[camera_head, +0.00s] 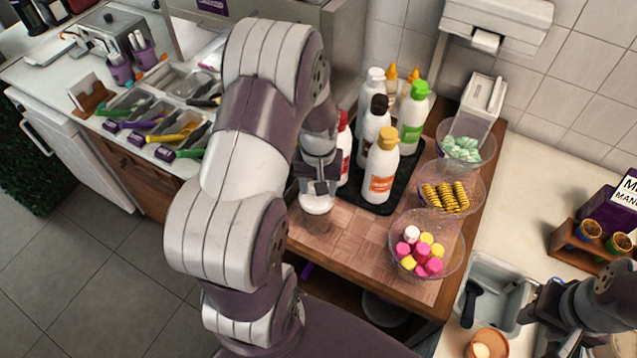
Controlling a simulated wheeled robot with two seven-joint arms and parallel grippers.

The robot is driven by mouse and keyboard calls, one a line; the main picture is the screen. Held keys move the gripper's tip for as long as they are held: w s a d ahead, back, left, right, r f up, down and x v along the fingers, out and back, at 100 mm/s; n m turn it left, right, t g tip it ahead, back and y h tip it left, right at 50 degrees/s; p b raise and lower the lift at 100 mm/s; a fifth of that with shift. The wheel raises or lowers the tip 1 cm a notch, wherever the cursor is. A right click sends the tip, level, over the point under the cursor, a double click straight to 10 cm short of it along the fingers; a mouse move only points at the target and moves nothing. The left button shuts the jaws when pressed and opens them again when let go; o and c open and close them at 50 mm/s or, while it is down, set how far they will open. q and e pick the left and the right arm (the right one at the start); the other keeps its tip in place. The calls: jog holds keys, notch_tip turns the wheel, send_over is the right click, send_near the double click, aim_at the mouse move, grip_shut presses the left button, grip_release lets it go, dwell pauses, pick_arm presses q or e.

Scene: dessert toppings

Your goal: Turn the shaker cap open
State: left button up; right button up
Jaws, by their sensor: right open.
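A white, rounded thing (316,204), possibly the shaker, shows just below my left gripper (318,188) at the left edge of the wooden counter. My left gripper points down over it. Its fingers hide the upper part, so I cannot tell whether they are closed on it or which part is the cap. My large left arm covers much of the middle of the view. My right gripper (541,308) is at the lower right, open, over the edge of the sink area and away from the white thing.
Several capped sauce bottles (381,170) stand on a black tray (401,190). Clear bowls hold colourful sweets (424,255), yellow-brown pieces (446,196) and pale green pieces (462,149).

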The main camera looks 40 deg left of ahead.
pick_arm(q)
jog(key=o, duration=1.1)
jog(key=shift+c, duration=0.2)
jog(key=shift+w+r, duration=0.1)
jog(key=shift+r, duration=0.3)
notch_tip(320, 180, up, 12)
jog(key=b, duration=0.2)
jog(key=shift+b, duration=0.3)
jog(key=shift+f, duration=0.1)
